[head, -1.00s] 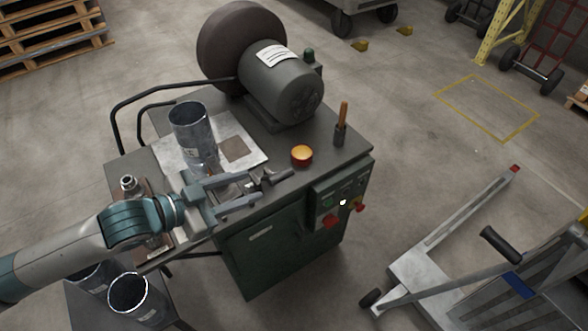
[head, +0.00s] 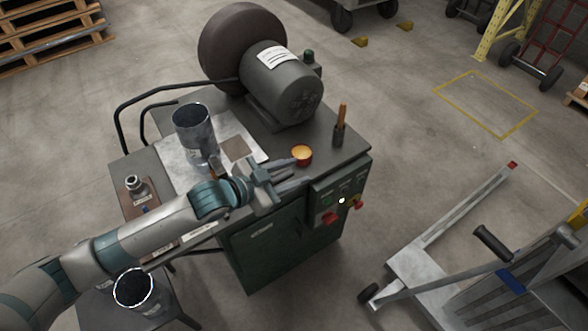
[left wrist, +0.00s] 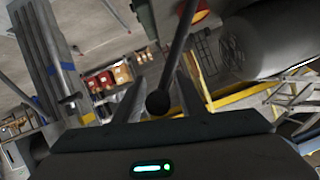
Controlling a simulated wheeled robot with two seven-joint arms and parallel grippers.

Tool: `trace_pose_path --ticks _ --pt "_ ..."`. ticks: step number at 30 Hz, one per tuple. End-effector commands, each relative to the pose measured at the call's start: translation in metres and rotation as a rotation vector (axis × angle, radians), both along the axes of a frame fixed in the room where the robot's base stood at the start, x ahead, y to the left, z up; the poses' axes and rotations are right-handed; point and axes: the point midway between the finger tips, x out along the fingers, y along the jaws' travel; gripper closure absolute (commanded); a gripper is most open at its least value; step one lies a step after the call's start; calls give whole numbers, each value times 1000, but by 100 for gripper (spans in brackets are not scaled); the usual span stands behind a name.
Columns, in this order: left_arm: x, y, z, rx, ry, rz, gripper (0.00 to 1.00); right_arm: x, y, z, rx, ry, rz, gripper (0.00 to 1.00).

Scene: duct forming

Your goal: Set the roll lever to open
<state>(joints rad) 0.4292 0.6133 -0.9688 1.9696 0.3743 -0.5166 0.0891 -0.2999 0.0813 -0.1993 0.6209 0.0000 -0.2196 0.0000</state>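The roll lever shows in the left wrist view as a dark rod with a black ball knob (left wrist: 158,102). In the head view my left gripper hides most of it. My left gripper (head: 297,174) is over the front edge of the green machine cabinet (head: 270,250), beside the orange cup-like part (head: 301,155). Its fingers are apart. In the left wrist view the knob appears between the two fingers (left wrist: 160,98), with gaps on both sides; contact is not visible. The lever's set position cannot be told. My right gripper is not in view.
A metal cylinder (head: 194,130) stands on the cabinet top, with a motor (head: 283,85) behind. A panel with red knobs (head: 342,200) is on the cabinet's front right. Another cylinder (head: 137,290) stands on a side table. A pallet-jack-like cart (head: 430,260) is at lower right.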

Motion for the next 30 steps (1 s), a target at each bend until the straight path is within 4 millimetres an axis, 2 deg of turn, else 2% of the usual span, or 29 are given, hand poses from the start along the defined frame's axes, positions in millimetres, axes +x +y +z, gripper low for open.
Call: trace_pose_path --ticks 11,12,16,17,30 --pt "3 -3 -2 1 1 0 63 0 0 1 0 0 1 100" --pt "3 -3 -2 1 1 0 68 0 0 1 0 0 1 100" --pt "3 -3 -2 1 1 0 99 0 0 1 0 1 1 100" --pt "3 -3 -2 1 1 0 100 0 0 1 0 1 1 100" --pt "7 0 4 -27 38 1 100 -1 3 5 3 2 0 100"
